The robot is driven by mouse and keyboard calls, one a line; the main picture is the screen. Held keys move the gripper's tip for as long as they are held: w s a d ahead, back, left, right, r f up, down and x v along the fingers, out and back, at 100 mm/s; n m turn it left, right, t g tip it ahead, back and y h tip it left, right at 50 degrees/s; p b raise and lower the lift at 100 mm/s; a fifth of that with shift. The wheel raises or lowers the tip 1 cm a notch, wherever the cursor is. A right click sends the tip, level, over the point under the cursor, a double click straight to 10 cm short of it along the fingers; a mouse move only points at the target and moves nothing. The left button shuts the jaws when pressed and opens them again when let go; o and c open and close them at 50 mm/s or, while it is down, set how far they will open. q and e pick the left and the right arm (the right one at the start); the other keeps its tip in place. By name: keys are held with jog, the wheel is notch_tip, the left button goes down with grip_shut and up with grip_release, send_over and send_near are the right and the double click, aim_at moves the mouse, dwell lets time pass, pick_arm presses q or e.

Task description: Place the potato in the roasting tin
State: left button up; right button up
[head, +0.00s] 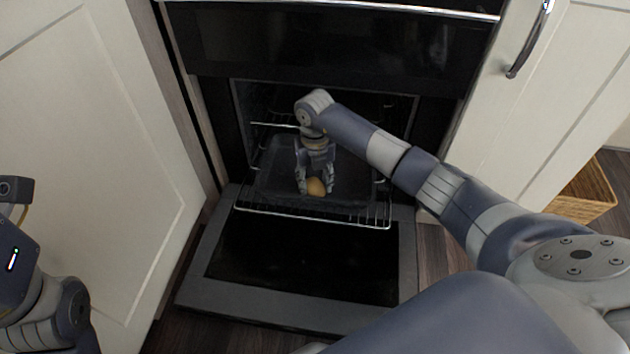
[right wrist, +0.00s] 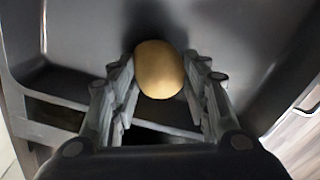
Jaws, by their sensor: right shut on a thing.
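The potato (head: 316,187) is a small yellow-brown lump at the fingertips of my right gripper (head: 315,188), inside the open oven. In the right wrist view the potato (right wrist: 159,70) sits between the two fingers of the right gripper (right wrist: 160,78), which is shut on it. The dark roasting tin (head: 268,180) lies on the oven rack, and the gripper is over its front part. The tin's grey floor and rim also show in the right wrist view (right wrist: 90,45). I cannot tell whether the potato touches the tin floor. My left gripper is not clearly in view; part of my left arm shows at the left edge.
The wire oven rack (head: 300,217) is pulled partly out over the lowered oven door (head: 300,262). Cream cupboard doors (head: 85,150) stand close on the left and right. A wicker basket (head: 585,192) is on the floor at the right.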

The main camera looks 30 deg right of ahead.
jog(key=o, duration=1.1)
jog(key=shift+o, duration=0.2)
